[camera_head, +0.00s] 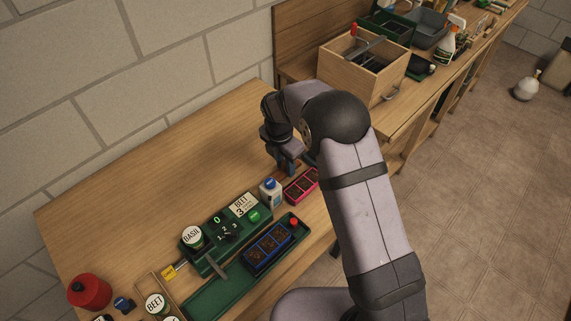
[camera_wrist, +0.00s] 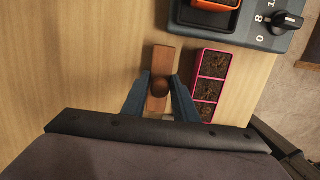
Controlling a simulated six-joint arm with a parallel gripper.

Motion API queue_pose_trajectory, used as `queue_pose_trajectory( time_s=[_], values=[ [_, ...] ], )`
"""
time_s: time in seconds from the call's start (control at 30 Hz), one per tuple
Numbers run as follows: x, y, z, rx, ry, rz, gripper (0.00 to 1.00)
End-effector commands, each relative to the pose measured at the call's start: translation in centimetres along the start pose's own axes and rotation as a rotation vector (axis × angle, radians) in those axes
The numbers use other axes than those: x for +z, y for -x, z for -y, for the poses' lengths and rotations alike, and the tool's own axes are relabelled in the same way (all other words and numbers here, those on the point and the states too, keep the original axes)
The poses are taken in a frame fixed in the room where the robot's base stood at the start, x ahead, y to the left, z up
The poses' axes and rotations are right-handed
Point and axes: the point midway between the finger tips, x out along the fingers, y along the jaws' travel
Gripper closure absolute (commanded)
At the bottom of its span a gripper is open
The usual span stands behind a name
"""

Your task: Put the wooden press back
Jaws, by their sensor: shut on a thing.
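The wooden press (camera_wrist: 160,58) is a reddish-brown block with a round knob (camera_wrist: 160,87), seen from above in the wrist view. My gripper (camera_wrist: 160,88) has its two blue-grey fingers on either side of the knob and is shut on the press. The press is over the bare bench top; I cannot tell whether it touches the wood. In the head view my gripper (camera_head: 286,166) is low over the bench, and my arm hides most of the press there.
A pink tray of soil cells (camera_wrist: 209,86) is close right of the press. A grey dial unit (camera_wrist: 262,25) bears an orange tray (camera_wrist: 215,4). In the head view, a white bottle (camera_head: 270,194), a green tray (camera_head: 205,297) and a wooden box (camera_head: 345,75) stand nearby.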

Motion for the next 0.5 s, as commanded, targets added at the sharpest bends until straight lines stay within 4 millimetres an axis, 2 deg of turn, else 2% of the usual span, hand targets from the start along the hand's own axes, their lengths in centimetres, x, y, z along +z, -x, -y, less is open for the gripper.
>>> queue_pose_trajectory(
  time_s=[0.5],
  values=[
    [-0.10,-0.94,-0.03,0.001,0.000,0.000,0.92]
  ],
)
